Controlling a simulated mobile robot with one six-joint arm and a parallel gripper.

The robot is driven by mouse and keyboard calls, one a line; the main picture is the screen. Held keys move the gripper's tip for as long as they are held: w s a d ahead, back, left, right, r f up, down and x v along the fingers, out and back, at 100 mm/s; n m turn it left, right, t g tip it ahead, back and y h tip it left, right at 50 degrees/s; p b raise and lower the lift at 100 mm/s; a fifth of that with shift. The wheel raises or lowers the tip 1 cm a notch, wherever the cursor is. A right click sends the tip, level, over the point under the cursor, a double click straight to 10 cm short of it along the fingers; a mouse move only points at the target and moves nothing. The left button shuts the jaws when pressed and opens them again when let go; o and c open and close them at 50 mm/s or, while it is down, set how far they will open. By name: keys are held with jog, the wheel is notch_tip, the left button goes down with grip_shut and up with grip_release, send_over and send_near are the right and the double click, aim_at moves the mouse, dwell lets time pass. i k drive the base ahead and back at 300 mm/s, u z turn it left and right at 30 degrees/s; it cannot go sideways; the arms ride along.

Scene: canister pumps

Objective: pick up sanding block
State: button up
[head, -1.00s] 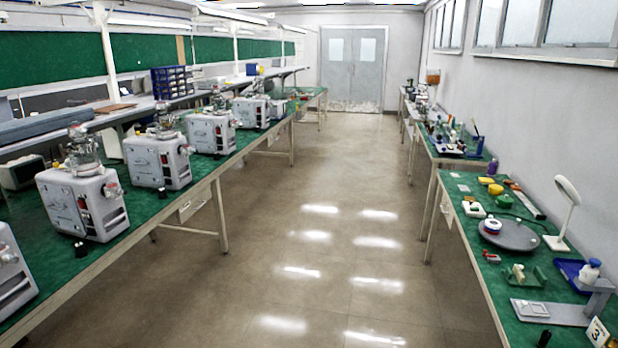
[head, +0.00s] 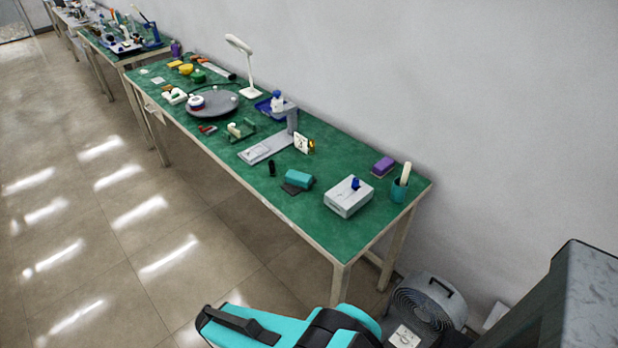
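A teal block (head: 299,178) lies on the green bench, partly over a flat dark sheet (head: 291,189). A small purple block (head: 383,165) lies near the wall at the bench's near right end, on a dark base. Either could be the sanding block; at this size I cannot tell which. Part of my teal and black arm shows at the bottom edge, below and in front of the bench. My gripper's fingers are not in view.
On the green bench (head: 330,237), a grey box (head: 348,196) with a blue knob, a teal cup (head: 400,188) and a small black cylinder (head: 271,168) stand near the blocks. A grey stand (head: 266,148) is farther left. A fan (head: 424,305) stands on the floor. Open floor lies left.

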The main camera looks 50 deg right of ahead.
aim_at(303, 180)
jog(key=z, duration=4.6)
jog(key=i, duration=0.1)
jog(key=u, duration=3)
jog(key=k, duration=0.9)
jog(key=u, duration=0.15)
jog(key=i, duration=0.85)
